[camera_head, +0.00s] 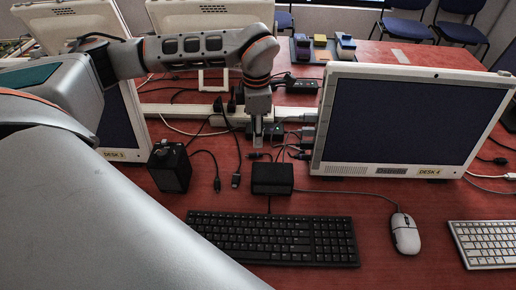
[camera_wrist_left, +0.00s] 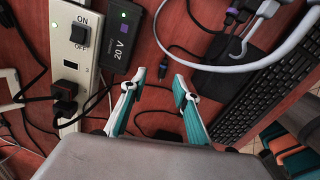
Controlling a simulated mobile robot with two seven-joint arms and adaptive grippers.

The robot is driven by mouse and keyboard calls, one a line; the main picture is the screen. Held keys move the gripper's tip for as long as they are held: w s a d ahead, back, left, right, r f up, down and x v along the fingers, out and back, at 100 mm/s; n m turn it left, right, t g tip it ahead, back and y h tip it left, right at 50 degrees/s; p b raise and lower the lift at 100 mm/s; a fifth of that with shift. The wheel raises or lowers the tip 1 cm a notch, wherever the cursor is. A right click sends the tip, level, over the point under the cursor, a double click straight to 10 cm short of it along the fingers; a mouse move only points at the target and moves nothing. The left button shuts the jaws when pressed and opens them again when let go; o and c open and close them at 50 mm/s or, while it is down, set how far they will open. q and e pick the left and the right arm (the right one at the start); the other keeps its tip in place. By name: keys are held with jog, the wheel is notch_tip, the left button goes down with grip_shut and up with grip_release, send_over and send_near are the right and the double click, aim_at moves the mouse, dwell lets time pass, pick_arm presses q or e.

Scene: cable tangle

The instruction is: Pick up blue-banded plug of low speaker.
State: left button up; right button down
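My left gripper (camera_head: 257,143) points down over the cable tangle behind a low black box (camera_head: 272,179), which may be the low speaker. In the left wrist view the gripper (camera_wrist_left: 155,82) is open, with nothing between its fingertips. A small dark plug (camera_wrist_left: 163,70) on a thin black cable lies just beyond the fingertips; I cannot make out its band color. Plugs with purple-blue bands (camera_wrist_left: 231,17) show at the upper right, apart from the gripper. A taller black box (camera_head: 170,168) stands left. Two black plugs, one here (camera_head: 217,185), lie between the boxes. My right gripper is not in view.
A white power strip (camera_wrist_left: 70,60) with a switch and a black 20 V adapter (camera_wrist_left: 121,40) lie beside the gripper. A monitor (camera_head: 410,125) stands at right. A black keyboard (camera_head: 280,238) and a mouse (camera_head: 404,234) are in front. Loose cables cross the red table.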

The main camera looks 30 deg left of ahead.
aim_at(257, 154)
pick_arm(q)
jog(key=f, duration=0.3)
jog(key=s+f, duration=0.1)
jog(key=f, duration=0.1)
jog(key=shift+d+f+b, duration=0.2)
jog(key=shift+d+b, duration=0.05)
jog(key=shift+b, duration=0.1)
jog(key=shift+w+f, duration=0.15)
jog(key=shift+f, duration=0.4)
jog(key=c, duration=0.9)
